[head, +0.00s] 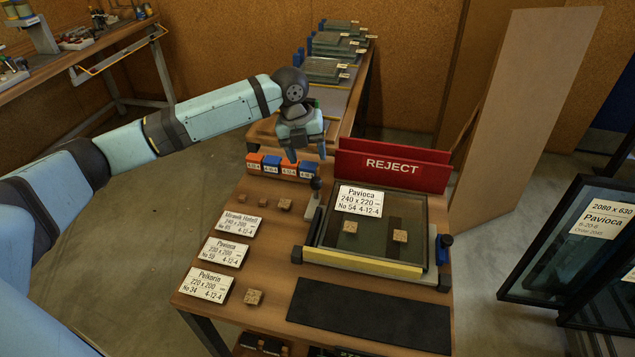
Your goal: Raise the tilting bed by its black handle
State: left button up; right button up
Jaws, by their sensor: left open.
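The tilting bed (376,268) lies low on the wooden table, with a yellow front edge. A glass pane with a white Pavioca label (361,201) and small cork blocks lies on it. A black handle (316,184) with a rounded knob stands upright at the bed's left side. My left gripper (308,160) is open and points down, above and behind the handle in the picture, apart from it. My right gripper does not show.
A red REJECT box (392,170) stands behind the bed. Orange and blue bins (287,166) sit behind the handle, near the gripper. White label cards (225,252) and cork blocks lie to the left. A dark mat (369,314) lies in front.

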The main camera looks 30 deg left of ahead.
aim_at(315, 179)
pick_arm(q)
jog(key=f, duration=0.3)
jog(key=d+f, duration=0.1)
jog(key=f, duration=0.2)
jog(key=w+f, duration=0.1)
jog(key=f, duration=0.3)
jog(key=shift+d+b, duration=0.35)
jog(key=shift+b, duration=0.05)
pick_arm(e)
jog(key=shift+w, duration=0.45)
pick_arm(q)
grip_shut()
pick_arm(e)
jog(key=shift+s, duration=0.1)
